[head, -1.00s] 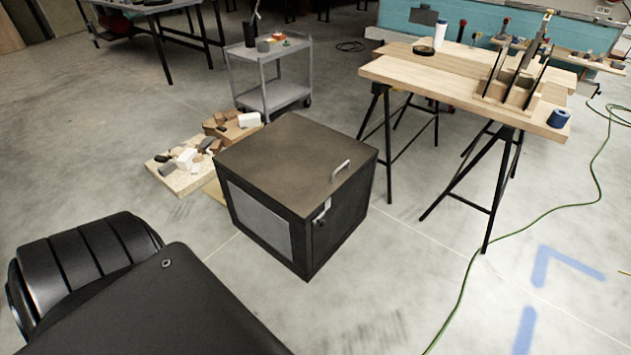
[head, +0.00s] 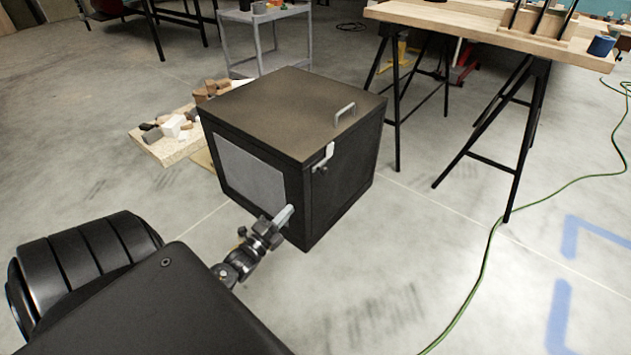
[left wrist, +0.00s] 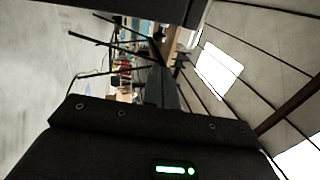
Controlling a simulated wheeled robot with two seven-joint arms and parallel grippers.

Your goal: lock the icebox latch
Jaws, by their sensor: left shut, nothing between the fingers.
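The icebox (head: 342,190) is a dark box with a brown lid, standing on the floor in the middle of the head view. Its latch (head: 325,156) is a small pale metal piece at the lid seam, near the upper front corner. A pale handle (head: 346,111) stands on the lid. My left gripper (head: 288,213) is shut and empty. It shows in front of the icebox's lower front corner, below the latch. I cannot tell whether it touches the box. The latch cannot be made out in the left wrist view. My right gripper is not in view.
A wooden table (head: 470,22) on black trestles stands behind to the right. A grey cart (head: 262,15) and a board with several blocks (head: 172,128) are behind to the left. A green cable (head: 487,250) lies on the floor at right. The floor right of the icebox is open.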

